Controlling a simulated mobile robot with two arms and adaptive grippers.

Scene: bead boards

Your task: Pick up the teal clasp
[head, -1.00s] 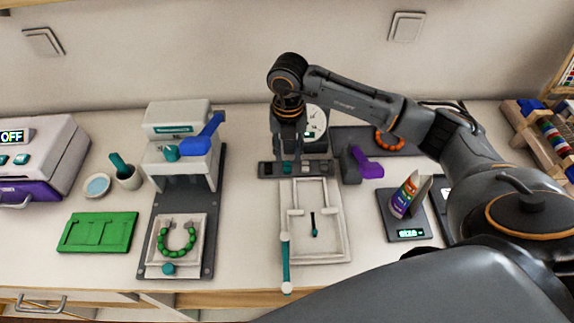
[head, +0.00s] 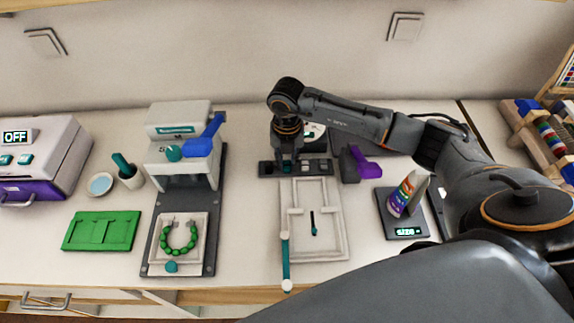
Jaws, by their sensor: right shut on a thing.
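My right gripper (head: 287,163) is down at the dark compartment tray (head: 322,167) in the middle of the table. It is shut on the teal clasp, in the tray's left part. The clasp is mostly hidden between the fingers, with only a trace of teal visible there. I cannot tell whether it is clear of the tray floor. My left gripper is not in view.
A white frame board (head: 337,242) lies just in front of the tray. A purple-handled tool (head: 366,167) stands right of it. A press (head: 183,160) with a green bead string (head: 178,252) is at left, beside a green board (head: 101,231). Bare table separates them.

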